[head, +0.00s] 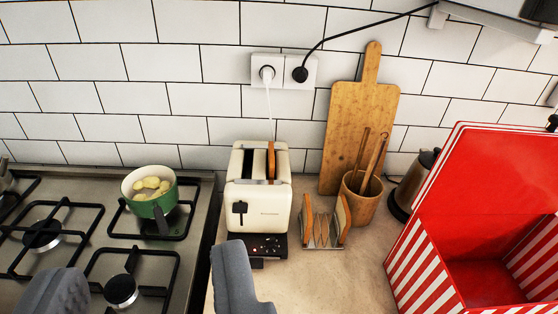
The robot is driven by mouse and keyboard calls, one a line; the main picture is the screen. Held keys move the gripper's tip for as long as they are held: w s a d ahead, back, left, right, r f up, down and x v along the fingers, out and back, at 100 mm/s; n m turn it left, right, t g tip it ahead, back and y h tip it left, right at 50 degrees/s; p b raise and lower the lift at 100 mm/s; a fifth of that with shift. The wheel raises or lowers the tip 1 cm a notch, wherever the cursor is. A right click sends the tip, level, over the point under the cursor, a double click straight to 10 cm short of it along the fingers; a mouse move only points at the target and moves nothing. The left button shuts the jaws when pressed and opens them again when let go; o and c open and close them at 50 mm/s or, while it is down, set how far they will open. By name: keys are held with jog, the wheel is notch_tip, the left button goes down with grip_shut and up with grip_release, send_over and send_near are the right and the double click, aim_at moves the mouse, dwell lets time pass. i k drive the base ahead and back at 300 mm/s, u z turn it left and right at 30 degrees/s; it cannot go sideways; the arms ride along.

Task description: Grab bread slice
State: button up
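A cream toaster (259,205) stands on the counter, right of the stove. A bread slice (271,161) sticks up from its right slot; the lower part is hidden. The left slot looks dark and empty. More bread slices (343,220) stand upright in a small metal rack (326,242) right of the toaster. My gripper (153,260) is open at the lower left, its two grey fingers wide apart with only stove between them. The right finger is in front of the toaster's lower left in the picture, apart from the bread.
A green pot (151,198) with pale pieces inside sits on the stove (215,187). A wooden utensil holder (361,203), a leaning cutting board (362,115) and a kettle (407,193) stand behind the rack. A red striped box (412,262) is at right. Counter in front of the rack is clear.

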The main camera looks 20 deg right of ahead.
aim_at(271, 160)
jog(key=i, duration=0.9)
jog(key=u, duration=0.05)
